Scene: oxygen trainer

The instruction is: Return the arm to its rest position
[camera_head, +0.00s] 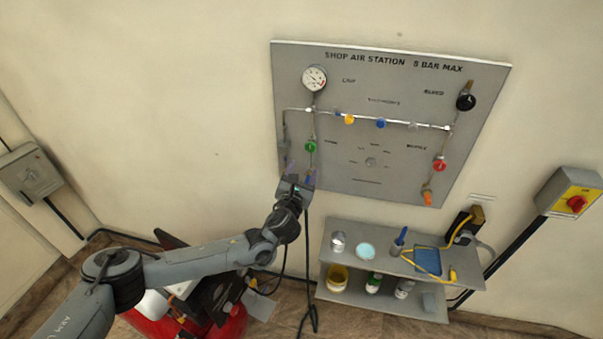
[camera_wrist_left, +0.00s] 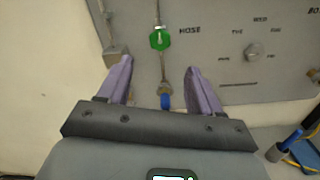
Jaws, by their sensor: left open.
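My left arm reaches in from the lower left in the head view, and its gripper (camera_head: 297,176) is at the lower left of the grey air station panel (camera_head: 340,180). In the left wrist view the purple fingers (camera_wrist_left: 158,85) are spread apart. A blue-ended fitting (camera_wrist_left: 166,100) below the green valve (camera_wrist_left: 160,39) shows between them, with no finger seen touching it. The green valve also shows in the head view (camera_head: 311,147), just above the gripper. My right gripper is not in view.
A grey two-level shelf (camera_head: 340,300) with cans, bottles and a blue tray (camera_head: 427,260) stands right of the arm. A red machine (camera_head: 230,325) sits under the arm. A dark hose (camera_head: 307,270) hangs below the gripper. Bare wall lies left of the panel.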

